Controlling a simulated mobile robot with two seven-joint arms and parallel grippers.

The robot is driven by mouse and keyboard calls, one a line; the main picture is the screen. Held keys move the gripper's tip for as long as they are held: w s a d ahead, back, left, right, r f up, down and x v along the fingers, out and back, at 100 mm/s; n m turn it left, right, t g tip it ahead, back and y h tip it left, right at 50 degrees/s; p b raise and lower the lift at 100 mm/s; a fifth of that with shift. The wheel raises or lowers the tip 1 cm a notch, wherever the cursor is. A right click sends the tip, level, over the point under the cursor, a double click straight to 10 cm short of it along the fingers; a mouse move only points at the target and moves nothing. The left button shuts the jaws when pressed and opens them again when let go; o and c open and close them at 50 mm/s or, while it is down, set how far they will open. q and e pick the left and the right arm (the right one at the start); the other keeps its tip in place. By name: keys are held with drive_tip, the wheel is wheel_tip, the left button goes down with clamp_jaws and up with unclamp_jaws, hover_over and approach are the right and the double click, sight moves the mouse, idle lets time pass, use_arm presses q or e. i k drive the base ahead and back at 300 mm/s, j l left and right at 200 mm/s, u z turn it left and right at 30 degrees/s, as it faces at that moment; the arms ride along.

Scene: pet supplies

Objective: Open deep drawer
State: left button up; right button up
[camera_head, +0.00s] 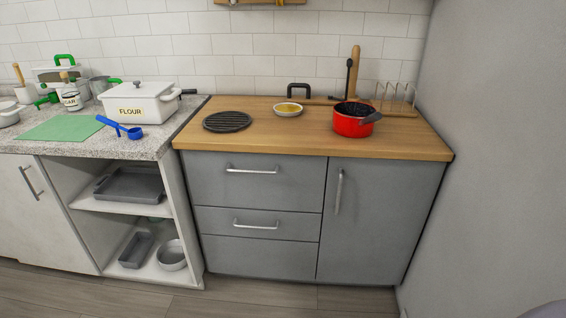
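A grey cabinet (345,255) stands under a wooden worktop at the centre right. Its left half has a tall upper drawer front (285,190) with a silver bar handle (251,170). A shallower drawer front (212,220) sits below it, with its own bar handle (256,225). Under that is another grey front (260,258) with no handle visible. All these fronts look closed and flush. I cannot tell from their faces how deep the drawers are inside. Neither of my grippers is in view.
A closed grey door (375,220) with an upright handle (338,192) is on the cabinet's right. A red pot (352,125) and a small bowl (288,109) stand on the worktop (220,145). Open shelves (120,206) are at left, a wall (495,170) at right. The floor (230,297) in front is clear.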

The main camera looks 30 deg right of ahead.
sight(290, 183)
drive_tip(key=i+l+z, duration=0.25)
drive_tip(key=i, duration=0.2)
drive_tip(key=i+z, duration=0.3)
drive_tip(key=i, duration=0.15)
drive_tip(key=i+l+u, duration=0.1)
drive_tip(key=i+l, duration=0.65)
drive_tip(key=l, duration=0.25)
drive_tip(key=u, duration=0.05)
